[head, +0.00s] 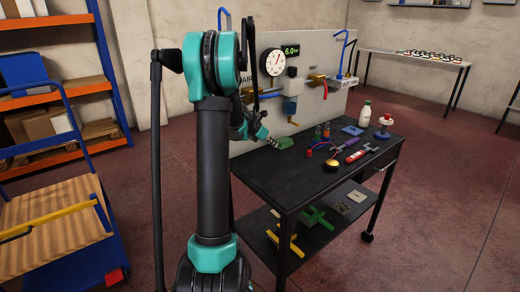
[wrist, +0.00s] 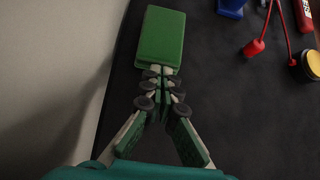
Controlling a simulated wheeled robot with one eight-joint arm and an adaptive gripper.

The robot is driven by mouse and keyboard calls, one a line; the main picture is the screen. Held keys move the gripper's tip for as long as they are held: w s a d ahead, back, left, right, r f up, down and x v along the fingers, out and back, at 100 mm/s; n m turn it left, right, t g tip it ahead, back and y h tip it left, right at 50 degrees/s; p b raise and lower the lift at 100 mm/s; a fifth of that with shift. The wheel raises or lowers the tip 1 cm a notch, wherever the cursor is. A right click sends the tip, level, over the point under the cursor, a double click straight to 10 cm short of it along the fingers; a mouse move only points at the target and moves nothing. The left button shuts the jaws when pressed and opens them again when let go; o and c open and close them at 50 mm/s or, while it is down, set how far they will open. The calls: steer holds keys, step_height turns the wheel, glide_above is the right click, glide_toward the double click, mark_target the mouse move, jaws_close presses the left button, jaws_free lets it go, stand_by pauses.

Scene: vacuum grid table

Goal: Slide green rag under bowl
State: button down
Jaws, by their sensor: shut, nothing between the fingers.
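The green rag (head: 284,142) is a flat, block-like pad on the black table near the board. In the wrist view the green rag (wrist: 160,40) lies straight ahead of my fingertips. My gripper (wrist: 160,86) is shut with nothing in it, its tips at the near edge of the rag; I cannot tell whether they touch it. My gripper also shows in the head view (head: 271,142), just left of the rag. A blue bowl-like part (head: 289,106) hangs on the board above the table, roughly above the rag. The wrist view does not show it.
The black table (head: 290,178) also holds a red cylinder (head: 355,156), a yellow-topped button (head: 331,165), a blue block (head: 352,130), a white bottle (head: 365,113) and small tools. The pale board (head: 325,60) stands along its back. Bare tabletop lies right of my fingers.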

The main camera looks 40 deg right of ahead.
mark_target(281, 142)
steer(key=d, duration=0.4)
steer(key=shift+s, duration=0.25)
steer(key=shift+a, duration=0.1)
steer(key=a, duration=0.6)
steer(key=w+a, duration=0.1)
steer(key=a, duration=0.5)
steer(key=w+a, duration=0.1)
steer(key=a, duration=0.6)
steer(key=shift+w, duration=0.1)
steer(key=a+r+m+t+y, duration=0.1)
steer(key=a+r, duration=0.4)
steer(key=a, duration=0.7)
steer(key=shift+w+a+r+m, duration=0.2)
steer(key=shift+w+m, duration=0.05)
steer(key=shift+m, duration=0.25)
